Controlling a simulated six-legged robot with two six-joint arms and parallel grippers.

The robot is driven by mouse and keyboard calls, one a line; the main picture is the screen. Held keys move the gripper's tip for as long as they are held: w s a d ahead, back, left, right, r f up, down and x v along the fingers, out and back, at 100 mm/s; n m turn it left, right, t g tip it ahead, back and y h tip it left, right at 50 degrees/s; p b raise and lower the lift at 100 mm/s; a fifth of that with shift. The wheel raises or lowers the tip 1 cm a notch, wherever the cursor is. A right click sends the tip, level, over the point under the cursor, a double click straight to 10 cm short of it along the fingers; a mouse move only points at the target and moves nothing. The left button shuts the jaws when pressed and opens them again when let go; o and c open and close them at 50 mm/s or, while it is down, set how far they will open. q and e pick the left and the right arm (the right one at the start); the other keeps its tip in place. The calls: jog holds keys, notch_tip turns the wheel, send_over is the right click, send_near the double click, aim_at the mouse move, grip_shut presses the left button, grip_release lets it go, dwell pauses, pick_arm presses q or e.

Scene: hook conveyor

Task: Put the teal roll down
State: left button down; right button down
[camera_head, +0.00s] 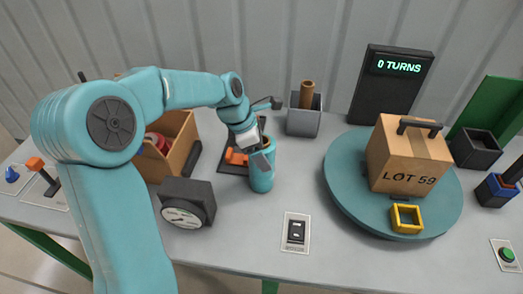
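The teal roll (262,176) stands upright near the middle of the table in the head view. My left gripper (260,152) comes down on it from the upper left. Its fingers are at the roll's upper rim, one showing against the near side, and it appears shut on the roll. The far finger is mostly hidden. The roll's lower end is close to the grey table top, but I cannot tell whether it touches. My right gripper does not show.
Behind the roll is a dark tray with an orange piece (236,157). A dial box (187,203) and wooden bin (180,150) stand left. A switch plate (295,232) lies in front. Right is a teal turntable (345,195) bearing a LOT 59 box (408,160) and yellow frame (407,219).

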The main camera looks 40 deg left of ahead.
pick_arm(q)
jog(key=shift+w+d+f, duration=0.15)
jog(key=shift+w, duration=0.1)
grip_release()
jog(key=shift+s, duration=0.15)
